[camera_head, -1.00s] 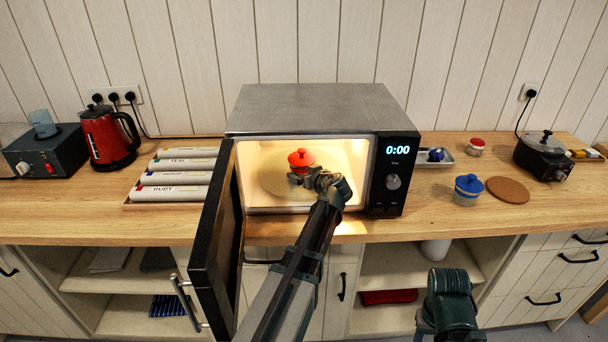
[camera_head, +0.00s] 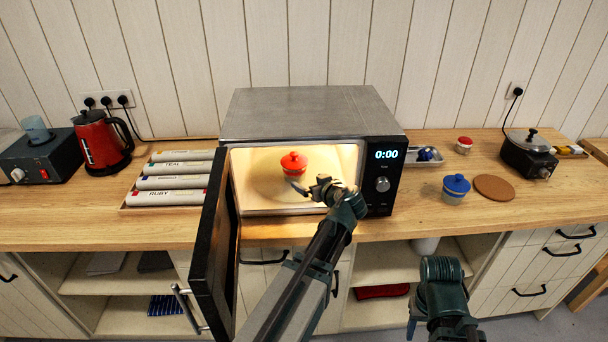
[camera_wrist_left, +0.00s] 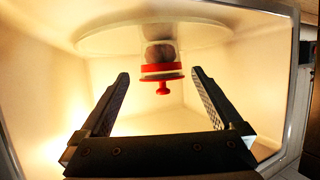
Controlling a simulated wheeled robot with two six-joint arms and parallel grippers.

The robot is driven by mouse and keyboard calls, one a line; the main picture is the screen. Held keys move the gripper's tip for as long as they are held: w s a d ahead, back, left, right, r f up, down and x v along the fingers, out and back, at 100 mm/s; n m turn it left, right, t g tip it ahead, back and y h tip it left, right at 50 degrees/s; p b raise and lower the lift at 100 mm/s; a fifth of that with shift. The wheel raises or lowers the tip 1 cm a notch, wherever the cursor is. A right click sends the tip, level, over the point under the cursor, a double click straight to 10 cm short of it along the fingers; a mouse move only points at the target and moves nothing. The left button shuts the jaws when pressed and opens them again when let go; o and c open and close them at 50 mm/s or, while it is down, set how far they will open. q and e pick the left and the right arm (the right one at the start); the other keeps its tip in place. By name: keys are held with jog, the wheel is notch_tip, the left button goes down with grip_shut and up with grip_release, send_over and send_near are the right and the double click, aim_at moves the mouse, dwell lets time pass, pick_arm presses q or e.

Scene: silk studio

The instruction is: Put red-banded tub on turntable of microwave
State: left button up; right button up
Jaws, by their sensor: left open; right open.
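The red-banded tub (camera_head: 293,165) with a red knobbed lid stands on the glass turntable (camera_head: 264,184) inside the lit microwave (camera_head: 310,112). The left wrist view shows the scene upside down, with the tub (camera_wrist_left: 160,68) against the turntable (camera_wrist_left: 105,38). My left gripper (camera_head: 303,188) is open at the microwave's mouth, in front of the tub. In the left wrist view its fingers (camera_wrist_left: 160,75) lie on either side of the lid in the picture, with nothing between them. My right arm shows at the lower right; its fingers are not visible.
The microwave door (camera_head: 212,250) stands open to the left of my left arm. A blue-lidded tub (camera_head: 455,189), a cork mat (camera_head: 494,188) and a red-lidded jar (camera_head: 464,145) stand on the counter at the right. A tray of labelled rolls (camera_head: 170,182) and a red kettle (camera_head: 100,143) are at the left.

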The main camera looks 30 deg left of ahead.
pick_arm(q)
jog(key=shift+s+d+r, duration=0.3)
jog(key=shift+s+d, duration=0.05)
jog(key=shift+d, duration=0.2)
jog(key=s+d+f+m+g+h, duration=0.2)
jog(key=s+d+f+m+h, duration=0.1)
jog(key=s+d, duration=0.4)
jog(key=s+d+f+m+g+h, duration=0.3)
jog(key=s+d+f+m, duration=0.3)
jog(key=d, duration=0.5)
jog(key=s+d+f+m+g+h, duration=0.3)
jog(key=s+d+f+m, duration=0.1)
jog(key=s+d, duration=0.5)
jog(key=shift+d+f+m+h, duration=0.25)
jog(key=shift+d+m+h, duration=0.15)
jog(key=shift+m, duration=0.4)
jog(key=shift+f, duration=0.1)
